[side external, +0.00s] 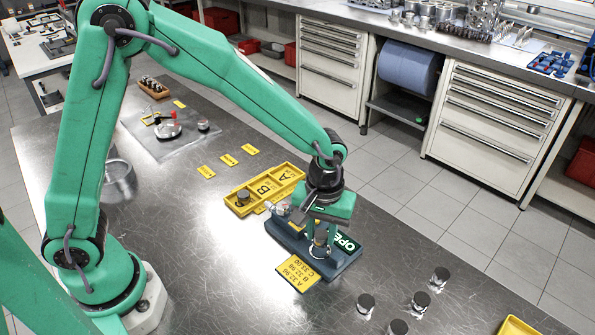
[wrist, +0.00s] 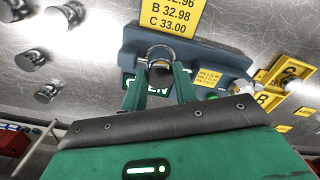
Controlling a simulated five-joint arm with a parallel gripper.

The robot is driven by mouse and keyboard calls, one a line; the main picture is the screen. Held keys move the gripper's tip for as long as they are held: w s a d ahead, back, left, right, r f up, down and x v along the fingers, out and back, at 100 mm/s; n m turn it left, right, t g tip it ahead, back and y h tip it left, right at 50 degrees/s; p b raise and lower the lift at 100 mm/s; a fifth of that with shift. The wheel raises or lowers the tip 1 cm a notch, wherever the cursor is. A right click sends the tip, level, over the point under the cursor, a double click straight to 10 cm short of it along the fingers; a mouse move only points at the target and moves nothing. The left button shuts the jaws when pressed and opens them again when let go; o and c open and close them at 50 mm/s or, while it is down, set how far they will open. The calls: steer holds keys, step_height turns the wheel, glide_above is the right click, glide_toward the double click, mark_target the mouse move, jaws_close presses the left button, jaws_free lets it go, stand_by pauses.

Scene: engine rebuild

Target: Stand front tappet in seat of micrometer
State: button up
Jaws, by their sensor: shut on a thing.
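My gripper (side external: 320,236) is shut on a small metal tappet, pointing down over the micrometer. In the wrist view the two green fingers (wrist: 158,88) grip the dark tappet (wrist: 160,76), with a shiny metal ring at its far side. The micrometer (side external: 347,265) is a blue-grey base with a green OPEN sign; its base also shows in the wrist view (wrist: 220,66). The tappet is at the seat end of the micrometer. The fingers and wrist hide much of the seat, so I cannot tell whether the tappet rests in it or is just above.
Several loose tappets (side external: 421,299) stand on the metal bench at right. A yellow card (side external: 298,272) with A, B, C sizes lies before the micrometer. A yellow lettered tray (side external: 291,167) lies behind, holding a tappet (side external: 243,197). Another yellow tray (side external: 516,327) is at lower right.

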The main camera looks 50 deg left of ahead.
steer(key=shift+f, duration=1.1)
steer(key=shift+f, duration=0.1)
steer(key=o, duration=1)
steer(key=shift+d, duration=0.1)
